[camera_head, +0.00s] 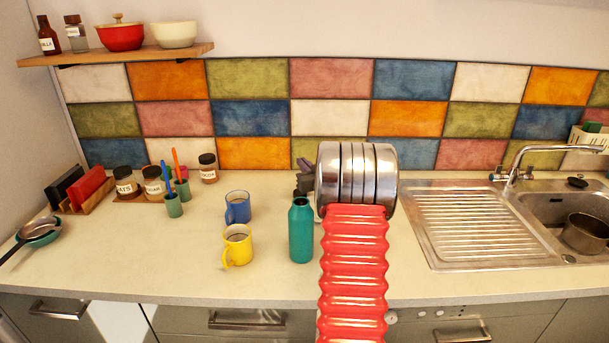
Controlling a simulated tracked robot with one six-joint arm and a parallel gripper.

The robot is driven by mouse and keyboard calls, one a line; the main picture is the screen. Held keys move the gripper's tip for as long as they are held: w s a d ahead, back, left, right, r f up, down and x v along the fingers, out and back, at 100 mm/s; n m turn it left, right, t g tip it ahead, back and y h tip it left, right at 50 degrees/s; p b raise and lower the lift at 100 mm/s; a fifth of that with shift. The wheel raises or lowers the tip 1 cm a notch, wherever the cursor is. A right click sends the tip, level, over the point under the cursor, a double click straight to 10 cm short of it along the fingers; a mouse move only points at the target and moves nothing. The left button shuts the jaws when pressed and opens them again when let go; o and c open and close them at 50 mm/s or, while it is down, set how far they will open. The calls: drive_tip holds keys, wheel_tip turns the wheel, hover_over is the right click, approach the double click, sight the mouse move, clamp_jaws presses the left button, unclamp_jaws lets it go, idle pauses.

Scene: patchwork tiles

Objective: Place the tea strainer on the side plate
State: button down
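A dark, shallow round utensil (43,226) with a long handle lies at the far left of the counter. It may be the tea strainer, but its mesh cannot be made out. It rests over a teal round dish (40,241), mostly covered; I cannot tell if this is the side plate. No other plate shows. My red ribbed arm and its metal wrist fill the centre and hide the counter behind. A dark piece (304,184) shows left of the wrist, probably part of my gripper; its fingers and anything in them are hidden.
A teal bottle (301,232) stands just left of my arm. A yellow mug (238,245), a blue mug (238,207), toothbrush cups (173,205), jars (125,184) and a rack (88,190) stand further left. The sink (560,210) is right. The front left counter is clear.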

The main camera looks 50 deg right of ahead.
drive_tip(key=shift+f, duration=1.85)
drive_tip(key=shift+f, duration=0.15)
drive_tip(key=c, duration=2)
unclamp_jaws()
drive_tip(key=shift+r, duration=0.2)
drive_tip(key=v, duration=0.7)
drive_tip(key=shift+s+a, duration=0.1)
drive_tip(key=shift+s, duration=0.1)
